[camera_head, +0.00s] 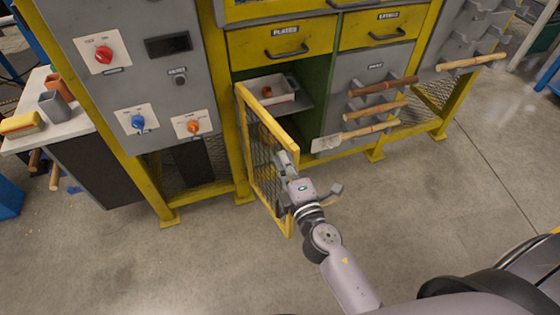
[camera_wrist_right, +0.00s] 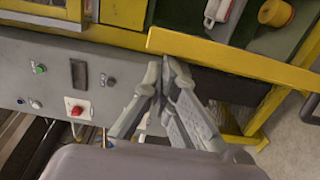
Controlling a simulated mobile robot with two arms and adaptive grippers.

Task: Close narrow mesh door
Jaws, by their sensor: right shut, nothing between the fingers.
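The narrow mesh door (camera_head: 262,160) has a yellow frame and dark mesh. It stands open, swung out from the cabinet, hinged on the left side of the open compartment (camera_head: 305,110). My right gripper (camera_head: 281,160) is at the door's outer edge, seemingly on its right side; whether it touches the door cannot be told. In the right wrist view my right gripper (camera_wrist_right: 168,68) has its fingers together and empty, with a yellow frame bar (camera_wrist_right: 225,60) just beyond the tips. My left gripper is not in view.
Inside the compartment sits a white tray (camera_head: 262,97) with a small orange-brown object. Right of it, wooden-handled tools (camera_head: 375,109) hang on a grey panel. Left is a control panel (camera_head: 130,60) with knobs. Drawers (camera_head: 283,45) are above. The floor in front is clear.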

